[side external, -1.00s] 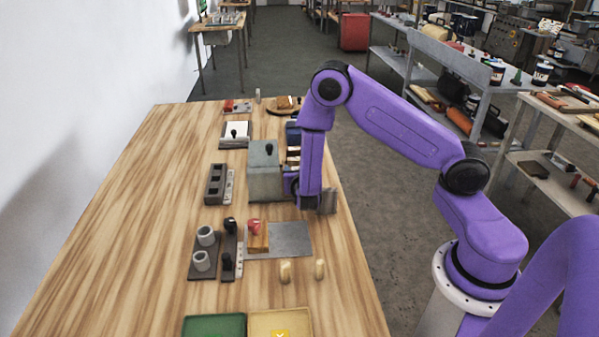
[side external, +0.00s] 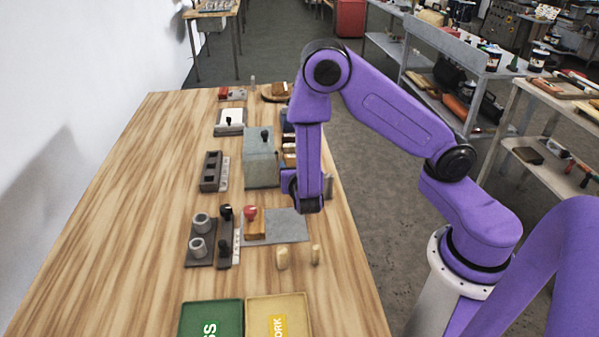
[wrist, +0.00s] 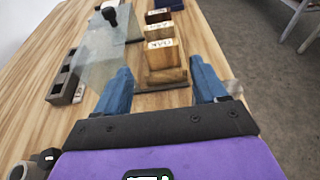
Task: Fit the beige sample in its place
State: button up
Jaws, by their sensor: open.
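I cannot tell for sure which thing is the beige sample. In the wrist view a tan block marked OAK (wrist: 160,56) stands upright in a wooden rack (wrist: 164,84), with a lighter labelled block (wrist: 158,31) and dark blocks behind it. My gripper (wrist: 161,84) is open, its blue fingers spread to either side of the rack's near end. Nothing is seen held. In the side view my gripper is at the rack's near end, its fingertips hidden by my arm.
A grey-green box (side external: 261,165) with a black knob stands left of the rack. A dark slotted block (side external: 211,172), a holder with grey cups (side external: 200,257), a red-knobbed stamp-like piece (side external: 253,226) on a metal plate (side external: 287,222), and green (side external: 211,318) and yellow (side external: 279,315) trays lie nearby. The table's left is clear.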

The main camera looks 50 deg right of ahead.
jog(key=s+a+r+m+g+y, duration=0.3)
jog(key=s+m, duration=0.1)
jog(key=s, duration=0.5)
jog(key=s+a+r+m+g+y, duration=0.3)
jog(key=s+r+m+y, duration=0.1)
jog(key=s, duration=0.5)
jog(key=s+a+r+m+g+y, duration=0.3)
jog(key=s+m, duration=0.3)
jog(key=s, duration=0.3)
jog(key=shift+s+r+g+y, duration=0.4)
jog(key=shift+r+g, duration=0.2)
jog(key=shift+r, duration=0.1)
jog(key=shift+w, duration=0.1)
